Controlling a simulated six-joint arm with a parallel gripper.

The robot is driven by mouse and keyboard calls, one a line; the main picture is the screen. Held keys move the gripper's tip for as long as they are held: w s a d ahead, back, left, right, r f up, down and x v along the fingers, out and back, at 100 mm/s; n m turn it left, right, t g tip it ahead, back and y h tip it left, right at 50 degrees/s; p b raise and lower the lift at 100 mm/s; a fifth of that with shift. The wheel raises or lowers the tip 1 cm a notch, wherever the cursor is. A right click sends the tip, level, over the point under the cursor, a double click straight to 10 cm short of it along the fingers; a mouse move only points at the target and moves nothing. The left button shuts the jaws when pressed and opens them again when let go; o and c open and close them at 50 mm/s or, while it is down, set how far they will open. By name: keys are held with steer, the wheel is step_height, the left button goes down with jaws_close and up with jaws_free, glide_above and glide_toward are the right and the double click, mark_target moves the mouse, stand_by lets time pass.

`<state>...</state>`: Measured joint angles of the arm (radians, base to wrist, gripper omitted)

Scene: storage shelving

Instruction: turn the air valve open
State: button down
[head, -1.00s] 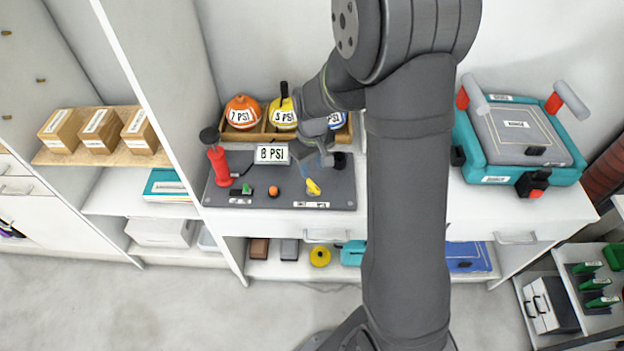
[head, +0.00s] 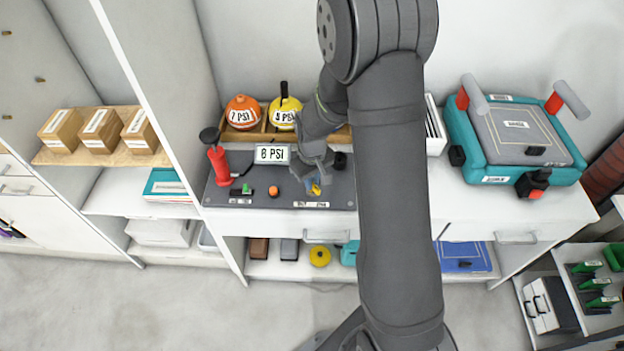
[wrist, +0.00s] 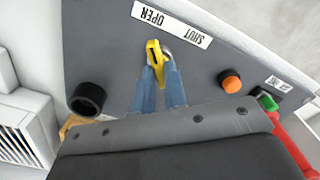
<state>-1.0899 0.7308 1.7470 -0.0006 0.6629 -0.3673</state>
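The air valve is a small yellow lever (head: 315,190) at the front right of the dark grey panel (head: 240,163). In the wrist view the yellow lever (wrist: 153,54) stands by a white label (wrist: 170,22) reading OPEN and SHUT, upside down there. My gripper (wrist: 160,72) has its two blue fingers at the lever, one on each side, with yellow showing between them. I cannot tell whether they press on it. In the head view my gripper (head: 312,184) is low over the lever and partly covers it.
On the panel are a red hand pump (head: 219,162), an orange button (head: 273,190), a green switch (head: 246,189), a black knob (wrist: 87,98) and an 8 PSI sign (head: 272,154). Orange (head: 242,112) and yellow (head: 284,113) balls sit behind. A teal case (head: 480,160) stands at right.

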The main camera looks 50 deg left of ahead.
steer(key=shift+n, duration=0.7)
steer(key=c, duration=1.5)
jaws_free()
steer(key=shift+o, duration=0.2)
step_height(320, 180, up, 18)
steer(key=shift+f, duration=0.25)
steer(key=shift+f, duration=0.1)
step_height(320, 180, down, 17)
steer(key=shift+f, duration=0.15)
